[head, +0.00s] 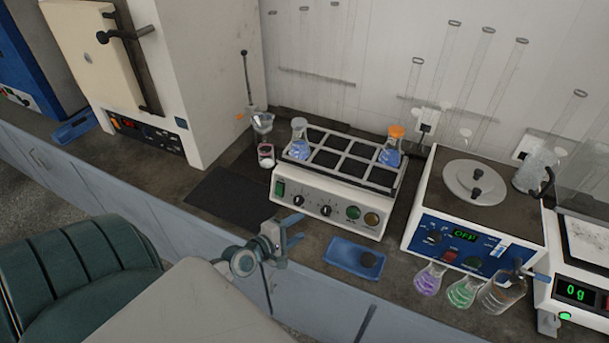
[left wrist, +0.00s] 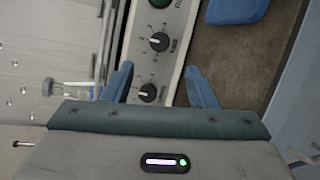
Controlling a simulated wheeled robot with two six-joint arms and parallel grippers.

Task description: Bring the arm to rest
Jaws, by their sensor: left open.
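My left gripper (head: 291,230) is in the head view, in front of the shaker and above the bench's front edge. Its two blue fingers are apart with nothing between them. In the left wrist view the open fingers (left wrist: 163,88) frame the shaker's front panel with its knobs, apart from it. The shaker (head: 327,197) stands on the bench with a white body and a dark sectioned top. A flask with blue liquid (head: 299,143) stands at its left end, and an orange-capped flask (head: 392,148) at its right end. My right gripper is in neither view.
A blue tray (head: 340,251) with a dark round piece lies right of my gripper. A hotplate-like device (head: 474,232) reading OFF, several flasks (head: 462,292) and a balance (head: 578,292) stand at the right. A dark mat (head: 230,198) lies left, beside a large oven (head: 180,70). A green chair (head: 80,265) stands in front.

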